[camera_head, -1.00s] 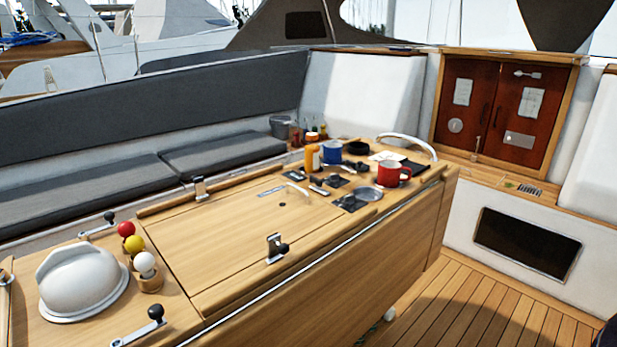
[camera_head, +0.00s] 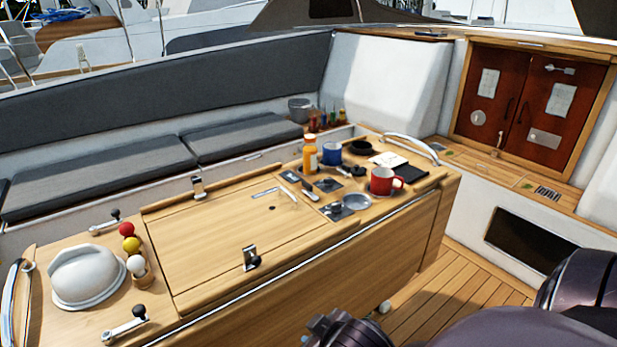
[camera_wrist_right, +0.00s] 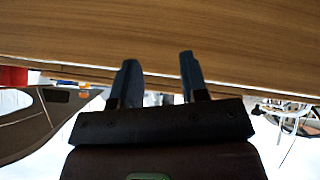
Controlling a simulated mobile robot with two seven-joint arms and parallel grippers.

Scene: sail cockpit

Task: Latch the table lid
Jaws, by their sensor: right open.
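The table lid (camera_head: 215,240) lies flat and closed-looking in the wooden table top. A metal latch with a black knob (camera_head: 251,259) sits at its near edge; whether it is engaged cannot be told. A second metal latch (camera_head: 198,187) stands at the far edge. My right gripper shows in the right wrist view (camera_wrist_right: 158,75), its two fingers apart with nothing between them, beside a plain wooden surface (camera_wrist_right: 250,40). In the head view my dark arm links are at the lower right, in front of the table's near side. My left gripper is not seen.
Left of the lid are a white domed compass (camera_head: 87,277), red, yellow and white balls (camera_head: 131,245) and a winch-like handle (camera_head: 126,325). Right of it are an orange bottle (camera_head: 310,155), a blue mug (camera_head: 331,153), a red mug (camera_head: 383,181) and a metal bowl (camera_head: 356,201).

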